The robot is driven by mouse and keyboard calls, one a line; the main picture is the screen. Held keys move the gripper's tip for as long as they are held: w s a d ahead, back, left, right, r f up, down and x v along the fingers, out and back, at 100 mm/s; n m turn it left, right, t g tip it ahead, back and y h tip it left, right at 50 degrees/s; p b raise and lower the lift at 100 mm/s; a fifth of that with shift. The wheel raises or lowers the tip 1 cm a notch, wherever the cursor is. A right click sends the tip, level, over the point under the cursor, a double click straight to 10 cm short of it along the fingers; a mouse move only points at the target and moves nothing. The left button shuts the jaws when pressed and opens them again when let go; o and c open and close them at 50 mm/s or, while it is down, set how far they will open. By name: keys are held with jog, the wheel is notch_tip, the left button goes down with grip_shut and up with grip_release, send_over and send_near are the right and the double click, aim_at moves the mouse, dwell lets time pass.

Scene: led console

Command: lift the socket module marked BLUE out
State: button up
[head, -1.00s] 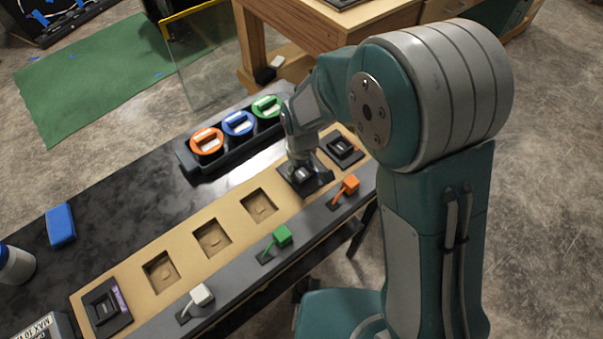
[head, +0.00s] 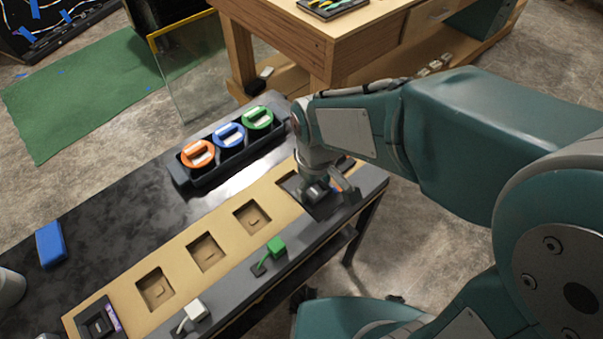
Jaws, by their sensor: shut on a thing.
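My gripper (head: 318,193) is shut on a black square socket module (head: 328,206) near the right end of the tan console panel (head: 228,238). The module looks raised and shifted toward the front edge, overlapping the grey front strip. Part of a pocket (head: 287,182) shows just left of the gripper. No BLUE marking is readable on the module at this size. My wrist and arm hide much of the panel's right end.
Three empty-looking pockets (head: 205,251) lie along the panel. Another black module (head: 98,322) with a purple label sits at the left end. Green (head: 276,246) and white (head: 195,310) plugs stand on the front strip. A black tray (head: 187,178) holds orange, blue and green round pieces behind.

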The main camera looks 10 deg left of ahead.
aim_at(324, 209)
jog(key=s, duration=0.1)
jog(key=s+d+r, duration=0.1)
jog(key=s+d, duration=0.1)
jog(key=shift+s+d+r, duration=0.15)
jog(key=shift+s+r, duration=0.05)
jog(key=shift+r, duration=0.2)
jog(key=shift+s+d+r, duration=0.1)
jog(key=shift+r, duration=1.95)
